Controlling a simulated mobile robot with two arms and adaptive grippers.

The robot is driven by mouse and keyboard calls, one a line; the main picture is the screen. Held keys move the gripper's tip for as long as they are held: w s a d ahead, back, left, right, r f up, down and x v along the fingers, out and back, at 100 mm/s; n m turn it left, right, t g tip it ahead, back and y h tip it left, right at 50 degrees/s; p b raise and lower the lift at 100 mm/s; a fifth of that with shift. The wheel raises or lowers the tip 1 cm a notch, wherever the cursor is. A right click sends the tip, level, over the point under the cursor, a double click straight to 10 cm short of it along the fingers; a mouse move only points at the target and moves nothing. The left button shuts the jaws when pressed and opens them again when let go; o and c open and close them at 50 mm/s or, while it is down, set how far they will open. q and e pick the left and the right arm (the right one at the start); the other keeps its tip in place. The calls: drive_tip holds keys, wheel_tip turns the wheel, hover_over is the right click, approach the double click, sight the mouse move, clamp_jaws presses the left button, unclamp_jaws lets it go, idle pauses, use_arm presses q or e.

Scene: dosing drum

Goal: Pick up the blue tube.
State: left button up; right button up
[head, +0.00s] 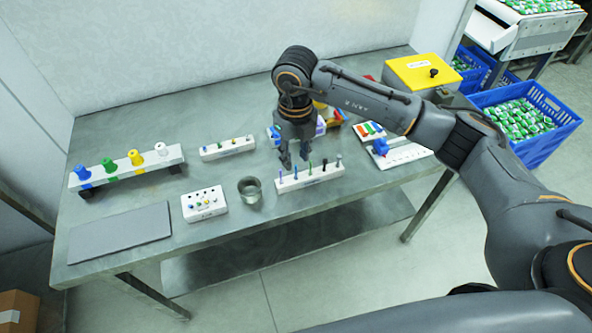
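A white rack block (312,180) on the metal table holds several thin upright tubes in a row. A small blue tube (281,174) stands at its left end. Purple, green, dark and grey ones stand to its right. My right gripper (295,164) points down just above the left part of this rack, close behind the blue tube. Its two fingers look spread apart, with nothing visibly held between them. Whether a finger touches a tube cannot be told at this size. My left gripper is not in view.
A metal cup (250,189) and a white box with several colored knobs (204,204) stand left of the rack. A raised rail with colored pegs (127,165), a small rack (228,149) and a grey mat (119,233) lie further left. A yellow box (422,73) stands behind right.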

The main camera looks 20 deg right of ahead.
sight(296, 166)
drive_tip(key=shift+f+p, duration=0.35)
drive_tip(key=shift+f, duration=0.2)
wheel_tip(296, 166, down, 4)
drive_tip(key=shift+w+d+r+p, duration=0.1)
drive_tip(key=shift+r+p, duration=0.05)
drive_tip(key=shift+p, duration=0.65)
drive_tip(key=shift+f, duration=0.4)
drive_tip(key=shift+c, duration=0.4)
clamp_jaws()
